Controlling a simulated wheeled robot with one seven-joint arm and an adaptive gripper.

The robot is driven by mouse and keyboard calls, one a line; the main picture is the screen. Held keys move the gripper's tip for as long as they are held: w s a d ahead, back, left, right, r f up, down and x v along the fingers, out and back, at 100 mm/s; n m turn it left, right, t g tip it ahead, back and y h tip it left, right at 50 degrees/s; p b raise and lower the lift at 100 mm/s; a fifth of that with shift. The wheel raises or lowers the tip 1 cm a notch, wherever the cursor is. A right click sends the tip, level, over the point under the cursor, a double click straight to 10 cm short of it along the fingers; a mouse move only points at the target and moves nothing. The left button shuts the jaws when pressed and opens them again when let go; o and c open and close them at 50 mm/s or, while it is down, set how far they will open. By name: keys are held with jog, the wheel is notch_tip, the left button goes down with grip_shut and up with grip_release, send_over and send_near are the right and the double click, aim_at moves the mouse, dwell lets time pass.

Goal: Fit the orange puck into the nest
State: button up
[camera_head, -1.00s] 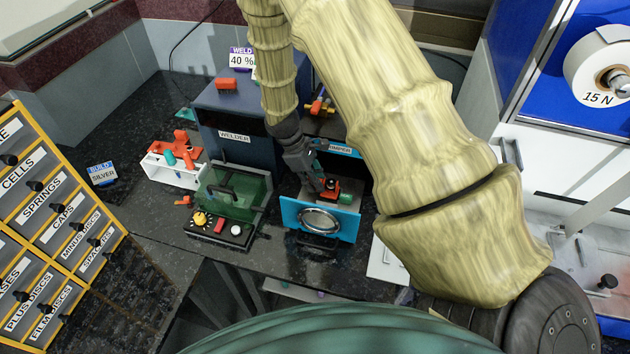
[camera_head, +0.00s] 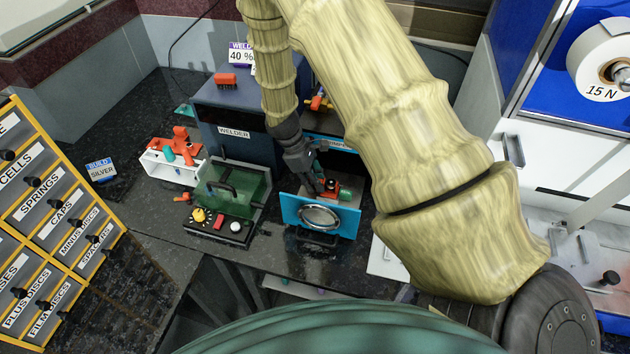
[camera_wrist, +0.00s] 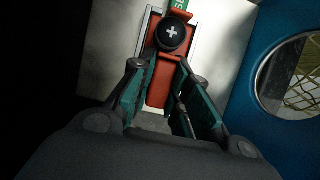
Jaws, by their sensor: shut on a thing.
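The orange puck (camera_wrist: 160,84) shows in the wrist view as an orange-red body between my fingers, with a round black knob marked with a plus beyond it. In the head view the puck (camera_head: 329,189) is a small orange-red block inside the blue-fronted crimper (camera_head: 290,213). My gripper (camera_wrist: 152,100) has its teal-lined fingers on both sides of the orange body and is shut on it. It also shows in the head view (camera_head: 320,186), reaching down behind the blue front panel. A pale metal channel flanks the puck. I cannot tell the nest apart or how the puck sits in it.
The blue panel (camera_wrist: 238,105) with its round window stands close on the right. The welder (camera_head: 222,110) and its green cover (camera_head: 232,190) stand left of the crimper. A white stand with orange parts (camera_head: 172,172) is farther left. A drawer rack (camera_head: 45,210) fills the left edge.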

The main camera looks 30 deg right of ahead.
jog(key=o, duration=0.9)
jog(key=v, duration=1.2)
jog(key=shift+s+d, duration=0.1)
jog(key=shift+r, duration=0.1)
